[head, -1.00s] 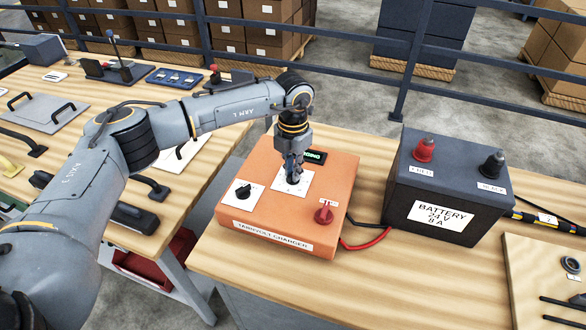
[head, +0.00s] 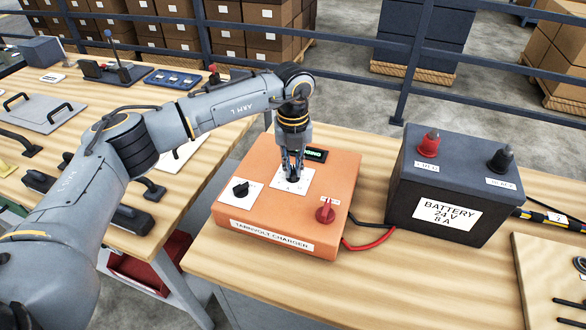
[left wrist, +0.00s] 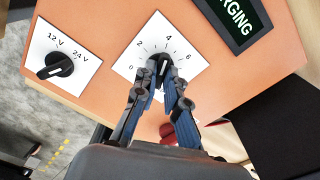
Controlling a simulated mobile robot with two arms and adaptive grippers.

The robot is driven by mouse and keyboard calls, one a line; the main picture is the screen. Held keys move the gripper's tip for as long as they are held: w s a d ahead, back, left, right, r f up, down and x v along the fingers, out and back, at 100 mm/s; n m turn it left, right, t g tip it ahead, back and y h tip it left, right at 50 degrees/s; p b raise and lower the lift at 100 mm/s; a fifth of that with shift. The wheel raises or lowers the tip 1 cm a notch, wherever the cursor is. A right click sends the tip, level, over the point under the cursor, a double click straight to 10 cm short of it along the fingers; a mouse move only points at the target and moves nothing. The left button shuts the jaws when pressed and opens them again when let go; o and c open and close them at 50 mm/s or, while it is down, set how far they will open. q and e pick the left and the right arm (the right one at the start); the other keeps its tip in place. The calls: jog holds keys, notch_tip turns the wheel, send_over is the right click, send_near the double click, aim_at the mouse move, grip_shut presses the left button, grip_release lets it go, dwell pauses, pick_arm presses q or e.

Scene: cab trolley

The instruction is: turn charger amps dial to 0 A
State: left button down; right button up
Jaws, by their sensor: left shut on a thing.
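The orange charger (head: 235,215) sits on the wooden bench. Its amps dial is a black knob on a white plate (head: 303,186) with a printed scale. In the left wrist view the amps dial (left wrist: 160,66) is partly hidden between the fingertips; its scale shows 0, 2, 4 and 6. Its pointer seems to face up between 4 and 6, but I cannot be sure. My left gripper (head: 291,176) comes down from above, shut on the dial; its fingers also show in the left wrist view (left wrist: 161,82). My right gripper is out of view.
The charger also bears a 12 V/24 V knob (head: 240,189), a red knob (head: 325,211) and a green-lettered display (left wrist: 236,16) ending in "RGING". A dark battery (head: 450,190) stands to the right, joined by cables. Bare bench lies in front.

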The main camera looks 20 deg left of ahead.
pick_arm(q)
jog(key=n+b, duration=0.1)
jog(key=n, duration=0.3)
jog(key=shift+n, duration=0.3)
jog(key=n, duration=0.3)
jog(key=shift+n+b, duration=0.3)
jog(key=shift+b, duration=0.05)
jog(key=n, duration=0.4)
jog(key=shift+n, duration=0.3)
jog(key=n, duration=0.3)
jog(key=shift+r+n, duration=0.1)
jog(key=shift+n, duration=0.2)
jog(key=shift+r+n, duration=0.1)
jog(key=shift+n, duration=0.7)
jog(key=n+p, duration=0.3)
jog(key=p, duration=0.2)
jog(key=shift+r+p, duration=0.15)
jog(key=shift+p, duration=0.2)
jog(key=shift+f+n+p, duration=0.2)
jog(key=shift+n+p, duration=0.3)
jog(key=shift+p, duration=0.25)
jog(key=shift+w, duration=0.1)
jog(key=c, duration=1.4)
grip_release()
